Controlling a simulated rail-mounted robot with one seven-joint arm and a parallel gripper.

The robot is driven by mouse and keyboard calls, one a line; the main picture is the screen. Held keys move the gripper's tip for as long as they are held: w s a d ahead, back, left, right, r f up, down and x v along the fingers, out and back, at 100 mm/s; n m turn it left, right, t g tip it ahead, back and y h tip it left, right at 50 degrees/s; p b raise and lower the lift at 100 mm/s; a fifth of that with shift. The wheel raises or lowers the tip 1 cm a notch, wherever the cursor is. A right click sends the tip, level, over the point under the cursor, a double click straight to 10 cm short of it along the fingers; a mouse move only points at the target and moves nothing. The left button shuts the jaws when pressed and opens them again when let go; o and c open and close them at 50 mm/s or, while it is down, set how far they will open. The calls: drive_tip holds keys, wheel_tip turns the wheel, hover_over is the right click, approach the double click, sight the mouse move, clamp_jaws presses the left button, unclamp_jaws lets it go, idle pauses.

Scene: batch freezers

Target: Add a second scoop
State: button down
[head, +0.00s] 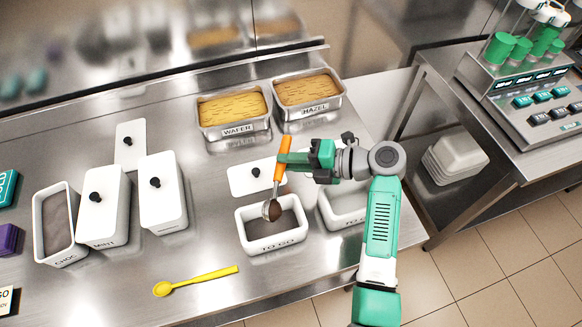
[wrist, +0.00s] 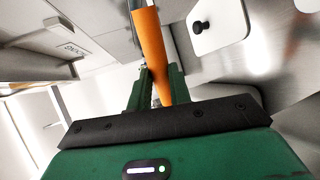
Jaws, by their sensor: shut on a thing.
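My gripper (head: 294,160) is shut on the orange handle of a scoop (head: 281,163); the orange handle also shows between the green jaws in the wrist view (wrist: 152,50). The scoop hangs tilted, its metal bowl (head: 271,210) low over the white TO GO tub (head: 245,246). Brown ice cream shows at the bowl. The tub has a dark brown layer inside; whether the bowl touches it I cannot tell. A CHOC tub (head: 68,259) at the left stands open with brown content. A second white tub (head: 340,204) stands right of the TO GO tub, partly hidden by my arm.
Two lidded white tubs, one marked MINT (head: 103,215) and another (head: 163,195), stand beside the CHOC tub. Loose lids (head: 130,136) lie behind. WAFER (head: 235,134) and HAZEL (head: 308,112) pans stand at the back. A yellow spoon (head: 197,280) lies in front. The counter's middle is clear.

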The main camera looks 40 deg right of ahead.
drive_tip(key=b, duration=0.2)
drive_tip(key=shift+f+t+y+b, duration=0.3)
drive_tip(key=shift+f+y, duration=0.1)
drive_tip(key=shift+s+r+b, duration=0.1)
drive_tip(key=shift+r+b, duration=0.1)
drive_tip(key=shift+b, duration=0.2)
idle(0.7)
